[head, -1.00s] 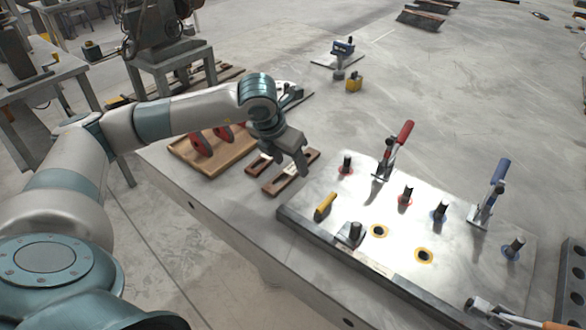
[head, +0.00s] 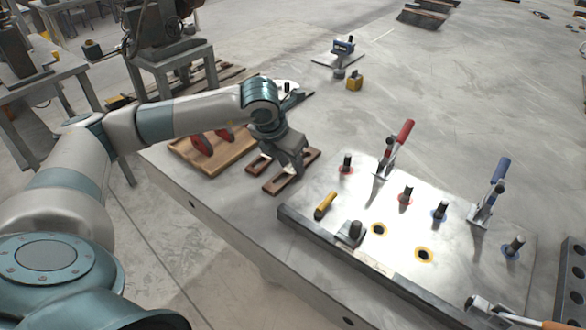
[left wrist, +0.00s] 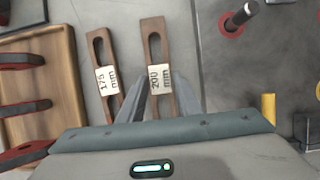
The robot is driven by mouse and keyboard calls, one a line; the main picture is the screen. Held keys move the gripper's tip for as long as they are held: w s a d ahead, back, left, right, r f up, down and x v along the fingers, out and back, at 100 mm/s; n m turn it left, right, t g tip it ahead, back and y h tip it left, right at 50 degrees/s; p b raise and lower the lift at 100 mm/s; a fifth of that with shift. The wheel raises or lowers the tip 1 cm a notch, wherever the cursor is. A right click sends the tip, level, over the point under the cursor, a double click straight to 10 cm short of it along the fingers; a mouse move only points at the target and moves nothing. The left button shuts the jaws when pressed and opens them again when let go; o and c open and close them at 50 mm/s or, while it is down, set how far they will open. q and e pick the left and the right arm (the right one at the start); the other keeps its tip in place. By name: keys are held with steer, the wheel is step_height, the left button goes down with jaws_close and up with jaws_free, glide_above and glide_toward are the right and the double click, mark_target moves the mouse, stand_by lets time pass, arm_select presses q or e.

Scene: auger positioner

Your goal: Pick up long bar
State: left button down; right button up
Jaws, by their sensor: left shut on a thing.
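The long bar (head: 275,186) is a brown slotted bar with a white "200 mm" label. It lies on the grey table, and I cannot see any gap under it. My left gripper (head: 294,166) is over the bar's middle. In the left wrist view the fingers of my left gripper (left wrist: 162,98) flank the long bar (left wrist: 154,40) at its label and are shut on it. A shorter bar (left wrist: 101,48), labelled "175 mm", lies beside it on the left; it also shows in the head view (head: 257,165). My right gripper is not in view.
A wooden tray (head: 205,172) with red-and-dark parts is left of the bars. A metal fixture plate (head: 310,228) with pins, a red-handled clamp (head: 400,137) and a blue-handled clamp (head: 497,176) is to the right. The table beyond is mostly clear.

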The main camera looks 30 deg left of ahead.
arm_select(q)
steer(key=shift+r, duration=0.2)
